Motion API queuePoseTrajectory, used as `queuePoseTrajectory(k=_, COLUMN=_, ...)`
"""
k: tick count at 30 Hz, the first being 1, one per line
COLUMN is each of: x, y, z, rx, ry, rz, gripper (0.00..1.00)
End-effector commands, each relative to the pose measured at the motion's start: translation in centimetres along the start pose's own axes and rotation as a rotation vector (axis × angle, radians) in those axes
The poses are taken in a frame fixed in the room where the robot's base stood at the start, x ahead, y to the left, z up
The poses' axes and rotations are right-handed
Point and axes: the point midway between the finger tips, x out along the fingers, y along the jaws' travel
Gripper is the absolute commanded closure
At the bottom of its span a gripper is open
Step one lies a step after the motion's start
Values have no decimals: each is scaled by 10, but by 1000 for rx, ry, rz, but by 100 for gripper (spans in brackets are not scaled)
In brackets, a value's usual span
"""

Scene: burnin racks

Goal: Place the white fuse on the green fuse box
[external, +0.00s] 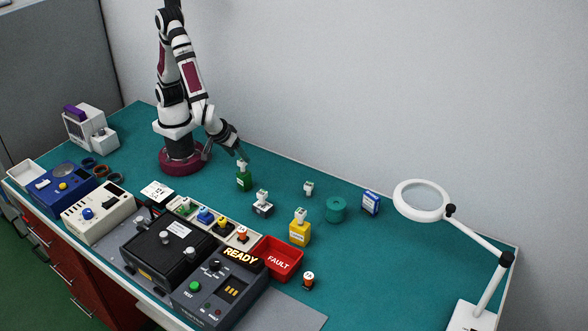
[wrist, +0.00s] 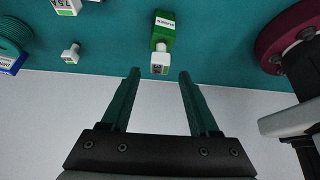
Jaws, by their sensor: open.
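The green fuse box (external: 244,181) stands upright on the teal mat in front of my arm. A white fuse (external: 242,165) sits on top of it. In the wrist view the green fuse box (wrist: 164,28) is at the top centre, with the white fuse (wrist: 160,64) on its near end. My gripper (external: 240,154) is open just above the fuse. In the wrist view its two fingertips (wrist: 159,72) lie left and right of the fuse, with gaps on both sides. Whether the fuse is fully seated is hard to tell.
Another small white fuse (external: 309,188) stands alone on the mat. A grey box (external: 263,209) and a yellow box (external: 299,235) carry white fuses. A teal roll (external: 336,210), a blue box (external: 371,203) and a red fault tray (external: 279,259) stand to the right.

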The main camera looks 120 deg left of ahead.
Motion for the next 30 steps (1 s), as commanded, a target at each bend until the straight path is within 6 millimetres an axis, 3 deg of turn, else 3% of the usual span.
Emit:
queuePoseTrajectory(k=6, x=-62, y=1, z=1, rx=0, ry=-3, rz=6, gripper=39)
queuePoseTrajectory(k=10, x=-84, y=1, z=0, rx=-1, ry=-1, rz=3, gripper=39)
queuePoseTrajectory(k=14, x=-92, y=-5, z=-8, rx=73, ry=-15, rz=-7, gripper=39)
queuePoseTrajectory(k=17, x=-90, y=-26, z=-34, rx=365, ry=-75, rz=-23, gripper=39)
queuePoseTrajectory(k=21, x=-82, y=-75, z=-70, rx=996, ry=-204, rz=35, gripper=39)
queuePoseTrajectory(k=27, x=-69, y=-132, z=-85, rx=1742, ry=-271, rz=242, gripper=39)
queuePoseTrajectory(k=30, x=-65, y=-146, z=-84, rx=1940, ry=-260, rz=315, gripper=39)
